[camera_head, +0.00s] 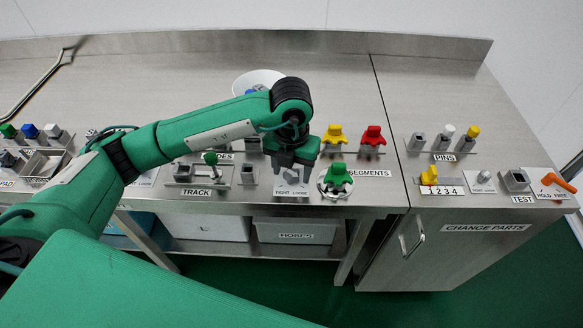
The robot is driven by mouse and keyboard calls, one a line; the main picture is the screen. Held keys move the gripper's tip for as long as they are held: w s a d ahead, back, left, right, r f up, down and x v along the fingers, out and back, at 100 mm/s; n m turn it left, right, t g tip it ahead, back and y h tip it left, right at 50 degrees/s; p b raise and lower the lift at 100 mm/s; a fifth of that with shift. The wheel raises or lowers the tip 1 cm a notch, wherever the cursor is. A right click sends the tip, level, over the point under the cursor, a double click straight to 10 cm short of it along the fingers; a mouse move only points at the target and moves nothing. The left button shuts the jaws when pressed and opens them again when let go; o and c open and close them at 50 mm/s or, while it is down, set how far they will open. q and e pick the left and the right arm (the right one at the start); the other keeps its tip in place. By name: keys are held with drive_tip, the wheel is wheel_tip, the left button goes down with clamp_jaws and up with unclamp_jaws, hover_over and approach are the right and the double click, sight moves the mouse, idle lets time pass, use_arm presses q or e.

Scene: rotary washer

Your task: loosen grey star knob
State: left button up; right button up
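My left arm comes in from the left and its grey gripper (291,184) points down over the front edge of the bench, just above a label that reads TIGHT LOOSE (292,193). The gripper and wrist cover the spot behind that label. I cannot make out a grey star knob apart from the grey gripper, so the knob seems hidden there. Whether the fingers are open, shut or touching anything is too small to tell. My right gripper is not in view.
A green knob (337,178) stands close right of the gripper, with yellow (334,133) and red (372,135) knobs behind. A TRACK fixture with a green-topped lever (210,159) is on the left. A white bowl (240,83) sits behind my arm. The back right bench is clear.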

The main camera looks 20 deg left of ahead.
sight(292, 173)
use_arm(q)
wheel_tip(292, 173, up, 14)
drive_tip(key=shift+b, duration=0.4)
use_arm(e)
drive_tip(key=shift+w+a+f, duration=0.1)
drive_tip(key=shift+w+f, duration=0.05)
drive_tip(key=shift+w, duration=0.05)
use_arm(q)
drive_tip(key=shift+f, duration=0.1)
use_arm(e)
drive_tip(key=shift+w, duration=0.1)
